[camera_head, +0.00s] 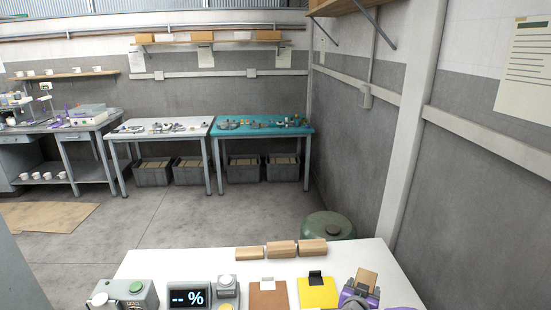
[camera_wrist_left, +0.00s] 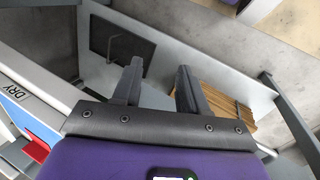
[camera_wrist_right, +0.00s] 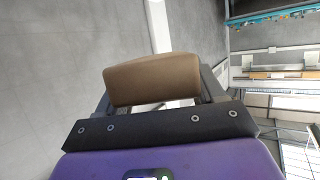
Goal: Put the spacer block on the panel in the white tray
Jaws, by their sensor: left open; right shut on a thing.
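My right gripper (camera_head: 360,294) is at the right front of the white table (camera_head: 215,262) in the head view. It is shut on a tan-brown block (camera_head: 367,278), likely the spacer block. In the right wrist view the block (camera_wrist_right: 152,80) sits across the fingers, its broad face towards the camera. A brown panel (camera_head: 268,298) with a white clip and a yellow panel (camera_head: 317,293) with a black clip lie left of this gripper. I cannot make out a white tray. My left gripper (camera_wrist_left: 157,85) is open and empty in its wrist view; the head view does not show it.
Three tan blocks (camera_head: 282,249) stand in a row at the table's back. A grey box with buttons (camera_head: 124,294), a percent display (camera_head: 189,297) and a small grey device (camera_head: 227,288) stand at the front left. A green drum (camera_head: 328,225) is behind the table.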

